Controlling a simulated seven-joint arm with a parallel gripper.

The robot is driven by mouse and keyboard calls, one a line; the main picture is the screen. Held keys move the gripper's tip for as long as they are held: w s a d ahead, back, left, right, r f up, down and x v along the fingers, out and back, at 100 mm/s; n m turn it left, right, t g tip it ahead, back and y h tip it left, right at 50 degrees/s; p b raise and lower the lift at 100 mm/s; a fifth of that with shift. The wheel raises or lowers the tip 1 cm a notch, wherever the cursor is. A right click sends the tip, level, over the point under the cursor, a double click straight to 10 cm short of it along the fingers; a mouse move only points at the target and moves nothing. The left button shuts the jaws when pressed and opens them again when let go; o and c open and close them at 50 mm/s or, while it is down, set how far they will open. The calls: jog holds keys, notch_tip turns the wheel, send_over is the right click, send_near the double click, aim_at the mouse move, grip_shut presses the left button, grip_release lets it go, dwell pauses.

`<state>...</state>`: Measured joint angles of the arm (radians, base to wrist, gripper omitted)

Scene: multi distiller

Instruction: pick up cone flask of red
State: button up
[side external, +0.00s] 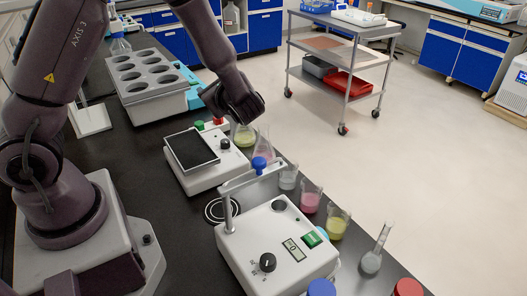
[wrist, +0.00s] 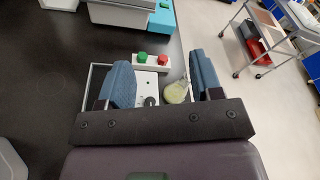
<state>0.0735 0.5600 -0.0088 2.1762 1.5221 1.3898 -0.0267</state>
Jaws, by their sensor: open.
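My gripper (side external: 240,112) is open and empty, pointing down just above the flasks at the bench's right edge. A conical flask with a faint pink-red liquid (side external: 263,150) stands upright there, just below and right of my gripper. Beside it, closer under my gripper, is a flask with yellow-green liquid (side external: 244,136); its top is partly hidden by the gripper. In the wrist view the fingers of my gripper (wrist: 160,65) are wide apart, and the yellow-green flask (wrist: 176,93) shows between them, nearer the right finger. The red flask cannot be made out in the wrist view.
A device with a dark plate (side external: 192,150) is left of the flasks. A white device with a knob and display (side external: 278,240) stands in front. Beakers with pink (side external: 311,198) and yellow (side external: 337,222) liquid and a round flask (side external: 371,262) line the edge. A multi-well block (side external: 145,75) is behind.

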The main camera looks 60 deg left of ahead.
jog(key=w+d+f+m+t, duration=0.1)
jog(key=w+f+m+t, duration=0.3)
jog(key=f+m+t, duration=0.15)
jog(key=m+t+h, duration=0.3)
jog(key=m+t, duration=0.3)
jog(key=m, duration=0.1)
send_near(265, 129)
jog(key=x, duration=0.3)
jog(key=shift+w+a+r, duration=0.1)
jog(key=shift+a, duration=0.05)
jog(key=x, duration=0.7)
jog(key=shift+w+a, duration=0.1)
grip_shut()
